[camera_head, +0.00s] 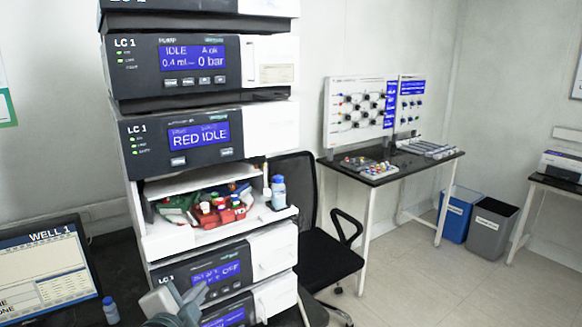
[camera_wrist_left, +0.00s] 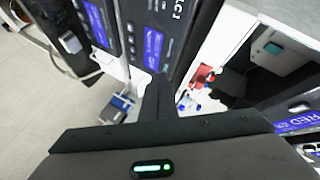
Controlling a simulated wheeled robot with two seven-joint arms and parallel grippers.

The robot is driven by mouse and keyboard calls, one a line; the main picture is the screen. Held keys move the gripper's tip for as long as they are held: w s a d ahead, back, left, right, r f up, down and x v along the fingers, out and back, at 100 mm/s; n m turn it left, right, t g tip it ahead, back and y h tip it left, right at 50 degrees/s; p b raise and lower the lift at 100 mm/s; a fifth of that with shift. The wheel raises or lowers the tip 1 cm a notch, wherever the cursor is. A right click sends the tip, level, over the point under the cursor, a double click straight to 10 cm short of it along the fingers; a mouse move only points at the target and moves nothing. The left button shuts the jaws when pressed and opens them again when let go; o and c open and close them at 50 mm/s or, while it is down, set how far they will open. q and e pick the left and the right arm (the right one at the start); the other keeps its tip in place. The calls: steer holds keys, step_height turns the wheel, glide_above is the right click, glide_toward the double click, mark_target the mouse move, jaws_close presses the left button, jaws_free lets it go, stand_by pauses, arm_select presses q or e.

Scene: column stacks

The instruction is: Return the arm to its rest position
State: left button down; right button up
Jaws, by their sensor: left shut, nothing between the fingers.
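My left gripper (camera_head: 178,302) shows at the bottom of the head view, in front of the lower modules of the LC 1 stack (camera_head: 193,140). In the left wrist view its dark fingers (camera_wrist_left: 160,97) are together, with nothing visible between them. The open sampler bay in the middle of the stack holds a red vial rack (camera_head: 222,212) and a green rack (camera_head: 178,208) with several capped vials. The red rack also shows in the left wrist view (camera_wrist_left: 204,76), beyond the fingers. My right gripper is not in view.
A blue-capped bottle (camera_head: 278,192) stands on the tray's right edge. A monitor (camera_head: 45,270) and a small bottle (camera_head: 110,310) are at lower left. A black chair (camera_head: 325,245) stands right of the stack. A side table (camera_head: 385,170) is behind it. Open floor lies at right.

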arm_select(q)
steer(key=s+a+f+n+g, duration=0.1)
steer(key=s+f+n+g, duration=0.2)
steer(key=s+f, duration=0.65)
steer(key=s+a+f+n+g, duration=0.1)
steer(key=s+f+n+g, duration=0.2)
steer(key=s+f, duration=0.65)
steer(key=s+a+f+n+g, duration=0.1)
steer(key=s+f+n+g, duration=0.4)
steer(key=s+f, duration=0.95)
steer(key=s+f+g+b, duration=0.1)
steer(key=s+f, duration=0.1)
steer(key=f, duration=1.3)
steer(key=s+f+b, duration=0.1)
steer(key=s+f, duration=0.1)
steer(key=f, duration=1.3)
steer(key=s+a+f+g+b, duration=0.1)
steer(key=s+a+f, duration=0.2)
steer(key=s+f, duration=1.4)
steer(key=shift+s+f+m+y, duration=0.15)
steer(key=shift+f+m+y, duration=0.2)
steer(key=shift+m+y, duration=0.05)
